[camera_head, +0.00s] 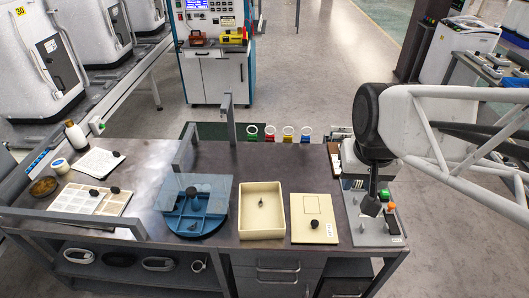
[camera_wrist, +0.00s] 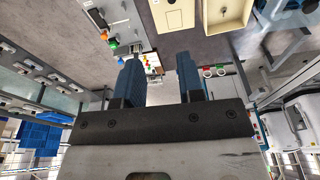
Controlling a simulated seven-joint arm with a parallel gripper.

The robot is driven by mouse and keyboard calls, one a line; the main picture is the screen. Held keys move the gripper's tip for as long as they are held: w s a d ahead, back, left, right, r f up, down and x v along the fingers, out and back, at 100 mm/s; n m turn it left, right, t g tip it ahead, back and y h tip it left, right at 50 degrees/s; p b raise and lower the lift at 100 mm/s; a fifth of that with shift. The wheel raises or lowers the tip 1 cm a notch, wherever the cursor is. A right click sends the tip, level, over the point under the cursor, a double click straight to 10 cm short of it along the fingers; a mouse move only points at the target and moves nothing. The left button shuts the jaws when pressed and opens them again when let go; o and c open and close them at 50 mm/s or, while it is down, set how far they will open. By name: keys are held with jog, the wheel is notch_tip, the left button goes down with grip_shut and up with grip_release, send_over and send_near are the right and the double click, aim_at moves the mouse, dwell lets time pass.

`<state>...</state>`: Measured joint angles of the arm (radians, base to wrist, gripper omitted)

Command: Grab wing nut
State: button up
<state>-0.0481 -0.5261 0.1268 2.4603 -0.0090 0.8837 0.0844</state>
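A very small dark grey piece (camera_head: 261,202) stands inside the open cream box (camera_head: 262,233) in the middle of the bench in the head view. It may be the wing nut, but it is too small to be sure. The cream box also shows at the top of the wrist view (camera_wrist: 234,27). My gripper (camera_wrist: 158,78) is open in the wrist view, with its two blue-grey fingers apart and nothing between them. In the head view my arm comes in from the right, and its dark end hangs over the bench's right side, apart from the box.
A cream lid with a black knob (camera_head: 313,224) lies right of the box. A round blue divided tray (camera_head: 203,222) with a clear cover is left of it. A control panel with buttons (camera_head: 378,228) lies at the right. A grey post (camera_head: 229,120) rises behind the box.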

jog(key=w+a+f, duration=0.4)
jog(key=w, duration=0.3)
jog(key=g, duration=0.2)
send_over(260, 202)
jog(key=shift+m, duration=0.4)
notch_tip(260, 202, down, 25)
jog(key=shift+r, duration=0.1)
jog(key=shift+f, duration=1.35)
jog(key=shift+f, duration=2.6)
